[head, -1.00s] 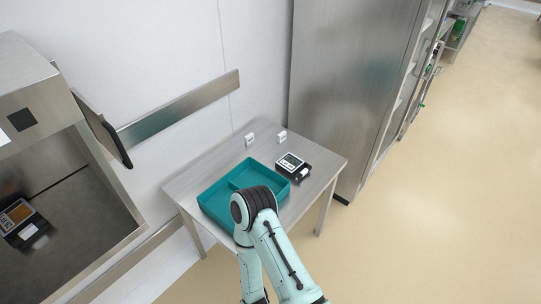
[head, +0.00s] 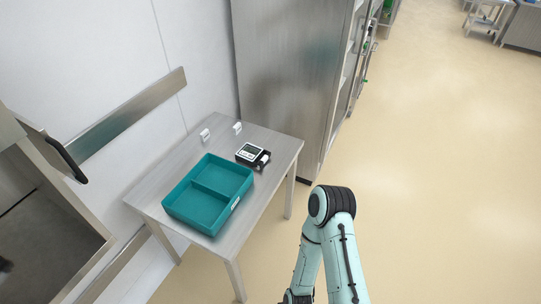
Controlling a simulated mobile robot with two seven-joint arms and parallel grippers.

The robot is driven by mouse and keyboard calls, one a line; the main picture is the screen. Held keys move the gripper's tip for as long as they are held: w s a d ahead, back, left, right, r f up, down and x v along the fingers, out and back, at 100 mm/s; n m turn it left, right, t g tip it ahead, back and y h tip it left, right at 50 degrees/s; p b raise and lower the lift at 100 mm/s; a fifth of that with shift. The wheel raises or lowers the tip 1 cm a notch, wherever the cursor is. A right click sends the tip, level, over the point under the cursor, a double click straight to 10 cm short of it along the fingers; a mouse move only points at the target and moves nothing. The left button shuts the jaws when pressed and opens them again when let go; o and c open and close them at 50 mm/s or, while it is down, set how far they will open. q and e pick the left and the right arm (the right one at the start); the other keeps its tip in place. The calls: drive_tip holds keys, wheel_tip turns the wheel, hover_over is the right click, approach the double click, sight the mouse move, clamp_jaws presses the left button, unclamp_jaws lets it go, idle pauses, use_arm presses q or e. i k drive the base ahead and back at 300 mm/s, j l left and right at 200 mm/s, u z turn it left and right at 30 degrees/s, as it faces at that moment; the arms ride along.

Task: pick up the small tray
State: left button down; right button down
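A teal tray (head: 213,190) with a divider across its middle lies on the metal table in the head view. It looks empty and has a small white label on its right side. One of my arms shows at the lower right, in front of the floor and apart from the table. Its elbow is bent, and its gripper is not clearly visible at the bottom edge. My other arm is out of view. No gripper touches the tray.
The small metal table (head: 268,142) also holds a black label printer or scale (head: 252,154) and two small white items (head: 205,134). A steel cabinet (head: 285,70) stands behind it. A steel machine (head: 45,230) is at the left. Floor at right is clear.

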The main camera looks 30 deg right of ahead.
sight(249, 154)
drive_tip(key=z, duration=0.8)
drive_tip(key=i+l+u, duration=0.1)
drive_tip(key=u, duration=0.25)
drive_tip(key=i+l+u, duration=0.1)
drive_tip(key=l+u, duration=0.45)
drive_tip(key=u, duration=0.15)
drive_tip(key=i+l+u, duration=0.25)
drive_tip(key=l, duration=0.8)
drive_tip(key=k+l+u, duration=0.2)
drive_tip(key=l, duration=0.85)
drive_tip(key=i+l, duration=0.05)
drive_tip(key=i, duration=0.05)
